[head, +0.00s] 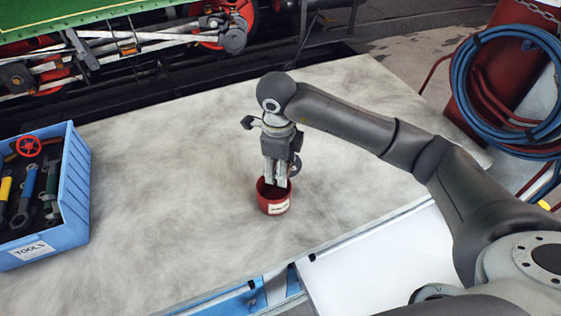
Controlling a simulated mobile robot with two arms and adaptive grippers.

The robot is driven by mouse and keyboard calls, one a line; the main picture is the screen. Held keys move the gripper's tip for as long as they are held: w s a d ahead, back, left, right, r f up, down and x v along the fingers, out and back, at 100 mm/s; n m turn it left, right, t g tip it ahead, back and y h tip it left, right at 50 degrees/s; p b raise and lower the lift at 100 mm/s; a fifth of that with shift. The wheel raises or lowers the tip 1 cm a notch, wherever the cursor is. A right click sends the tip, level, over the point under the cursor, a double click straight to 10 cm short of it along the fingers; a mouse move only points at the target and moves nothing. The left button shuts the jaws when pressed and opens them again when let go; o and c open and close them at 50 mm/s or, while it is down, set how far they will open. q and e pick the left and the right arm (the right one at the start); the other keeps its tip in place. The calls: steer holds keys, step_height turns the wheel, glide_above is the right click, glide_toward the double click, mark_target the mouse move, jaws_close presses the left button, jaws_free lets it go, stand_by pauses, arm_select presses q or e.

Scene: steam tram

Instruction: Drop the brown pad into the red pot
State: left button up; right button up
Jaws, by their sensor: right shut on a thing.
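The red pot (273,207) with a white label stands on the pale worktop, near the middle of the head view. My right gripper (275,181) points down over the pot, its fingertips at or just inside the mouth. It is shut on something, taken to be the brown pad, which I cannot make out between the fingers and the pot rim. The pot's inside is mostly hidden by the fingers and its wall. My left gripper is not in view.
A blue tool crate (75,190) labelled TOOLS stands at the left of the worktop (165,190). A blue hose coil (512,85) hangs at the right. The green tram with red wheels is behind. The worktop between crate and pot is clear.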

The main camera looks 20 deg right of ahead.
steer(key=o, duration=1.1)
step_height(320, 180, up, 12)
steer(key=shift+s+a, duration=0.35)
steer(key=shift+s, duration=0.1)
